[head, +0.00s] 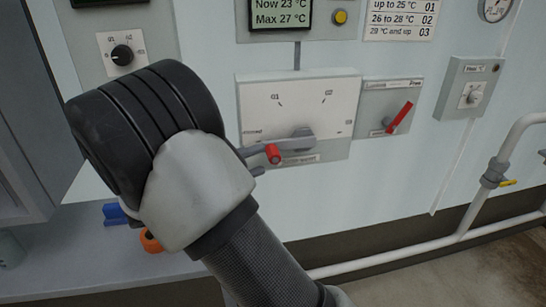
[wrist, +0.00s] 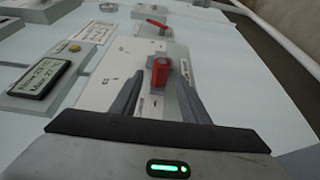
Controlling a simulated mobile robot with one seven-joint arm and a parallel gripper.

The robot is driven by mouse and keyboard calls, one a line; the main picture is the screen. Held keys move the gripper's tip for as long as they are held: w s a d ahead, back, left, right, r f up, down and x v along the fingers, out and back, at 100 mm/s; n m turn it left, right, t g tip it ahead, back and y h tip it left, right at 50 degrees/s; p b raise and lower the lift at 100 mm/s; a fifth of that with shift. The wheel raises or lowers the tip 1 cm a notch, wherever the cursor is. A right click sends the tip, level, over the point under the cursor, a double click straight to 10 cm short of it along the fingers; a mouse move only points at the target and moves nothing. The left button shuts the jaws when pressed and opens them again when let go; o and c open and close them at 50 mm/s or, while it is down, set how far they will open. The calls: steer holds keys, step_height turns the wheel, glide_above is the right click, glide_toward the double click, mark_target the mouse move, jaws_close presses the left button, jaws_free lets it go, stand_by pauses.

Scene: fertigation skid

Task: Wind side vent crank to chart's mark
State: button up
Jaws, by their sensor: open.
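The side vent crank is a grey arm on a hub (head: 302,139) at the lower middle of a white plate (head: 322,112), marked 01, 02 and more. The arm points left, and its red knob (head: 273,153) is at the lower left. My gripper (head: 259,160) is open at the knob. In the wrist view the red knob (wrist: 159,73) shows between the two dark finger tips; contact cannot be told. The chart (head: 400,18) pairs up to 25 °C with 01, 26 to 28 with 02, 29 and up with 03. The display (head: 281,14) reads Now 23 °C, Max 27 °C.
A small box with a red lever (head: 400,117), its plate reading "Free" at the right, adjoins the crank plate. A knob box (head: 472,92) and white pipes (head: 470,215) stand further right. A black dial (head: 122,54) is at upper left. A grey shelf (head: 60,240) lies below.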

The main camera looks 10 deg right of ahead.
mark_target(273, 154)
steer(key=x, duration=0.6)
steer(key=shift+d+b, duration=0.1)
steer(key=shift+b, duration=0.2)
steer(key=shift+c, duration=0.3)
jaws_close()
